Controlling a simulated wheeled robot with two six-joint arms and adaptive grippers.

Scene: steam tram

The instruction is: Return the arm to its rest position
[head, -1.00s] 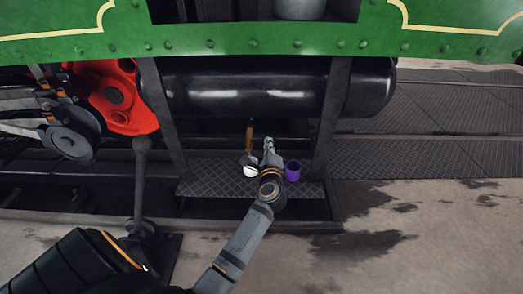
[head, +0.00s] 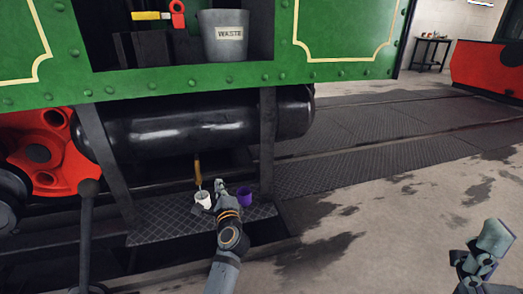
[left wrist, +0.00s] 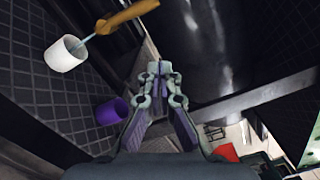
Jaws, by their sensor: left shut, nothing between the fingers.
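My left gripper (head: 221,187) is shut and empty. In the head view it shows between a white cup (head: 203,199) and a purple cup (head: 245,197) on the chequered step. In the left wrist view its fingertips (left wrist: 158,68) meet, with the white cup (left wrist: 62,53) and the purple cup (left wrist: 110,111) to their left, apart from them. A tool with an orange handle (head: 198,178) stands tilted in the white cup. My right gripper (head: 488,245) is at the lower right of the head view, over the floor; its finger opening is unclear.
The black cylinder (head: 190,128) and green tram side (head: 180,82) are above the step (head: 160,228). A dark upright (head: 267,145) stands behind the purple cup. A waste bucket (head: 224,38) sits higher up. Open floor (head: 390,230) lies to the right.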

